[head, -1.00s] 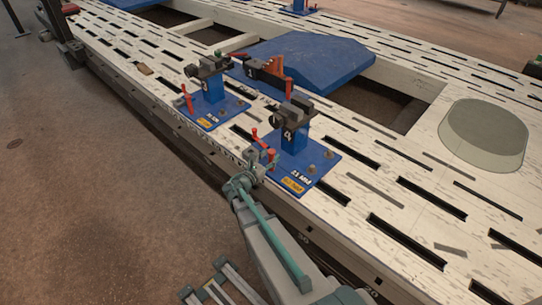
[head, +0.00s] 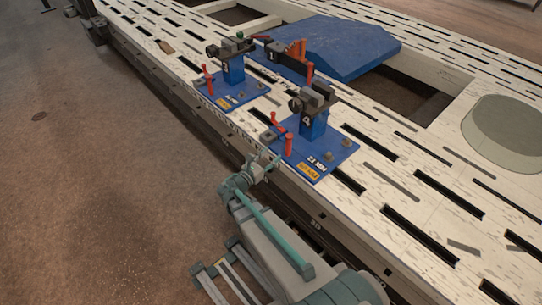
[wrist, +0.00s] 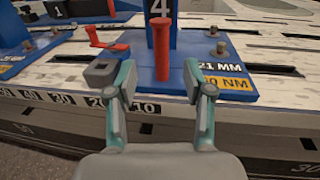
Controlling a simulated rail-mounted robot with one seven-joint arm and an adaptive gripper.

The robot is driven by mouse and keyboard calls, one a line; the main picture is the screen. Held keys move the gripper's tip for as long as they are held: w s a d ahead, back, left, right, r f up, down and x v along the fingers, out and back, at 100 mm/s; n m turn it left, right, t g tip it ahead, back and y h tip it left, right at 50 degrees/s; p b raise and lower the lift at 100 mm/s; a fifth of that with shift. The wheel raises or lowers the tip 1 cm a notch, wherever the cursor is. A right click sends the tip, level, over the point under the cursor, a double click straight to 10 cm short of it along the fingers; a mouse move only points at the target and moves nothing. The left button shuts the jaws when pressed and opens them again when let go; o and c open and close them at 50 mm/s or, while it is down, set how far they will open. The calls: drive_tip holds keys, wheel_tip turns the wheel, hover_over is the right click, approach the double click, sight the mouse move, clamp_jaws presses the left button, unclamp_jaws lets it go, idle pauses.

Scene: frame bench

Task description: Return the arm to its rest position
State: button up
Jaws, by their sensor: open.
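My gripper (head: 262,168) is open and empty at the front edge of the bench, just in front of the blue number 4 fixture (head: 335,153). In the wrist view its two fingers (wrist: 160,85) stand apart, with an upright red handle (wrist: 161,50) showing between and beyond them. A grey block (wrist: 101,72) on the fixture's plate shows behind the left finger; I cannot tell whether they touch. My arm reaches up from the bottom of the head view.
The slotted white bench (head: 375,205) runs diagonally across the head view. A second blue fixture (head: 232,68) stands left of number 4, with a large blue plate (head: 345,45) behind. A grey-green round-cornered shape (head: 505,130) lies right. Open floor (head: 90,200) is left.

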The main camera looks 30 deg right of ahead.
drive_tip(key=s+a+f+m+g+y, duration=0.3)
drive_tip(key=s+f+m+g+y, duration=0.6)
drive_tip(key=s+f+m, duration=0.95)
drive_tip(key=s+a+f+m+g+y, duration=0.1)
drive_tip(key=s+a+f+g+y, duration=0.15)
drive_tip(key=s+a, duration=0.45)
drive_tip(key=s+a+f+m+g+y, duration=0.1)
drive_tip(key=s+a+m+g+y, duration=0.15)
drive_tip(key=s, duration=0.95)
drive_tip(key=s+a+f+m+g+y, duration=0.1)
drive_tip(key=s+a+f+g+y, duration=0.2)
drive_tip(key=s+a, duration=0.45)
drive_tip(key=w+r+t+p, duration=0.1)
drive_tip(key=w+r+p, duration=0.1)
drive_tip(key=r+p, duration=0.6)
drive_tip(key=w+d+r+t+p, duration=0.1)
drive_tip(key=r+t+p, duration=0.1)
drive_tip(key=r+p, duration=0.7)
drive_tip(key=p, duration=0.4)
drive_tip(key=shift+w+d, duration=0.25)
drive_tip(key=shift+w, duration=0.15)
